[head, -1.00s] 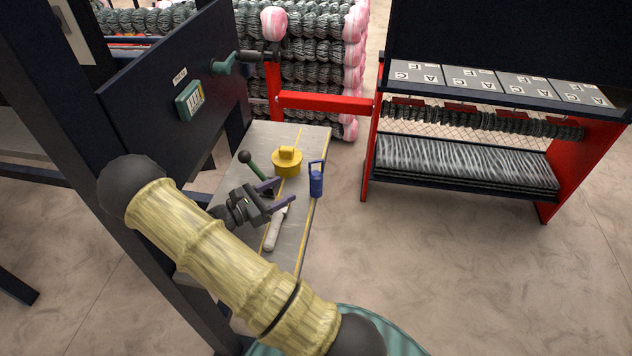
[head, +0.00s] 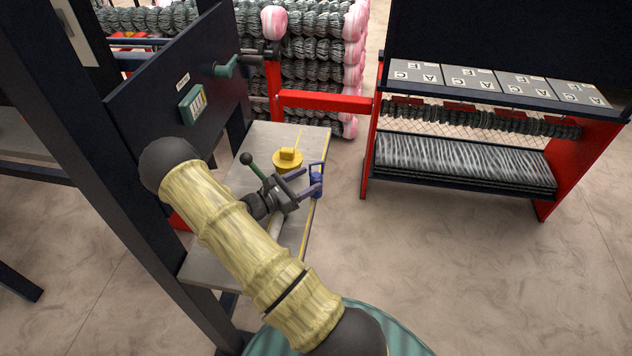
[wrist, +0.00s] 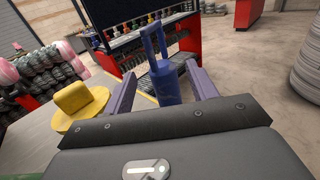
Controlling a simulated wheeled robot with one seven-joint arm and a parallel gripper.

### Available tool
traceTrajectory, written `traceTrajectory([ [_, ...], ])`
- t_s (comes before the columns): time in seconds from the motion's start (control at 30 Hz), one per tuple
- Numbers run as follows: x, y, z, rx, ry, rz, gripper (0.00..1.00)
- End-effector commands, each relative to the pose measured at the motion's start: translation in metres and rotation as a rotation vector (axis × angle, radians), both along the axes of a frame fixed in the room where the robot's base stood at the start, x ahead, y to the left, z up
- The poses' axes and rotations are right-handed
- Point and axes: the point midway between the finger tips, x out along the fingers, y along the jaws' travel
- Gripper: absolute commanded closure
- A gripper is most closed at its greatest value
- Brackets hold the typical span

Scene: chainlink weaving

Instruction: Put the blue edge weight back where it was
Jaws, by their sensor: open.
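The blue edge weight (head: 316,177), a small blue block with an upright loop handle, stands upright at the right edge of the grey table (head: 312,143). My gripper (head: 313,181) is open, its two purple fingers reaching toward the weight. In the wrist view the weight (wrist: 164,82) stands between the open fingers, one on each side, its handle rising above them. I cannot tell whether either finger touches it.
A yellow round weight (head: 287,160) sits on the table behind my gripper. A green lever with a black knob (head: 247,159) is to its left. A white-handled tool (head: 273,228) lies partly hidden under my arm. A red rack (head: 370,150) stands to the right, across open floor.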

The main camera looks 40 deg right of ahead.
Motion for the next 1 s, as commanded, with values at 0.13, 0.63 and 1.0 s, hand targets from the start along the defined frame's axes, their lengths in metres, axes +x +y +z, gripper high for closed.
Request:
traceTrajectory([
  [0.13, -0.005, -0.024, 0.003, 0.000, 0.001, -0.005, 0.43],
  [0.63, -0.005, -0.036, 0.000, 0.000, 0.001, 0.000, 0.43],
  [1.0, -0.005, -0.036, 0.000, 0.000, 0.001, 0.000, 0.80],
])
